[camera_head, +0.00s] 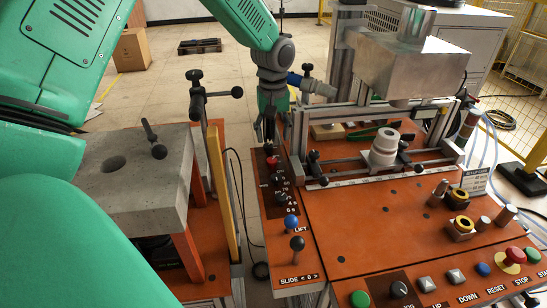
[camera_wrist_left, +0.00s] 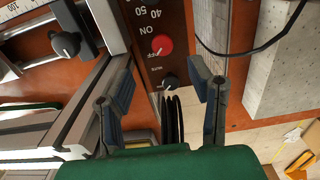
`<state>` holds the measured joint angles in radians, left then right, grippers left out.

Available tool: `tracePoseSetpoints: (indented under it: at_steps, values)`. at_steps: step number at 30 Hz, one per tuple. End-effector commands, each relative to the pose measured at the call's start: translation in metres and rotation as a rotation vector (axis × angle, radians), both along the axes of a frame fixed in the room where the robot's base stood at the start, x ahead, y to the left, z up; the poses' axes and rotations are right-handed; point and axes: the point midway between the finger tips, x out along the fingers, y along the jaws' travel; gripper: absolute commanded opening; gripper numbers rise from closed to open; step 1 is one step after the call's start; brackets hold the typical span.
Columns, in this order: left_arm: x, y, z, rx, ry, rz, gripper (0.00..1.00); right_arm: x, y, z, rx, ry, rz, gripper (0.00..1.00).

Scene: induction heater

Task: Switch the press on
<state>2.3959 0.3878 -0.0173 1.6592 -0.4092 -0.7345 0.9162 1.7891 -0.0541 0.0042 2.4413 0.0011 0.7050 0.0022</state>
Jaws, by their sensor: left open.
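The press's side control strip (camera_head: 264,185) is a dark panel on the orange bench. A red knob (camera_head: 272,160) sits at its far end, and it also shows in the left wrist view (camera_wrist_left: 162,44) beside ON/OFF lettering. My left gripper (camera_head: 269,125) is open and empty, fingers pointing down just beyond the red knob. In the wrist view its fingers (camera_wrist_left: 162,80) are apart, with the red knob past their tips. My right gripper is not in view.
The metal press head (camera_head: 410,65) stands right of my left gripper. A blue LIFT knob (camera_head: 291,223) and black SLIDE knob (camera_head: 298,243) stand nearer. A grey block (camera_head: 135,180) is on the left stand. Push buttons (camera_head: 427,284) line the front edge.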

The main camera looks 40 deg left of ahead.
Motion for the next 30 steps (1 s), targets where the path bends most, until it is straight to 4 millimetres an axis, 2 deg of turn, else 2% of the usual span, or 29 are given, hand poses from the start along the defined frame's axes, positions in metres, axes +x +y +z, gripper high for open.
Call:
tracePoseSetpoints:
  at_steps: [1,6,12,16,25,26,27,29,30]
  values:
    - [-0.001,0.001,-0.014,-0.003,0.005,0.002,0.48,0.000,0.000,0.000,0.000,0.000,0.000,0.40]
    - [-0.001,0.002,-0.049,-0.002,0.003,0.002,0.48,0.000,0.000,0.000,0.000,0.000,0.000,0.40]
    - [-0.001,0.001,-0.076,-0.002,0.000,0.001,0.48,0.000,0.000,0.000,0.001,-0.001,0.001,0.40]
    - [-0.001,0.000,-0.083,0.000,0.000,0.001,0.48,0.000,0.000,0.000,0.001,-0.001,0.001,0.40]
    - [0.000,0.001,-0.085,-0.001,-0.001,0.001,0.48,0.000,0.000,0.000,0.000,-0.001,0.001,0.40]
    - [0.000,0.001,-0.085,-0.001,-0.001,0.001,0.41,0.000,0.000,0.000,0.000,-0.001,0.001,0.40]
    - [0.000,0.001,-0.086,-0.002,-0.001,0.001,0.27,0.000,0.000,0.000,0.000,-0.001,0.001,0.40]
    - [0.000,0.002,-0.086,-0.002,-0.001,0.001,0.06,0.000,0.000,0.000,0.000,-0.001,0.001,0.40]
    - [0.000,0.002,-0.086,-0.003,-0.002,0.001,0.00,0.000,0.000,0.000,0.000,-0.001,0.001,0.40]
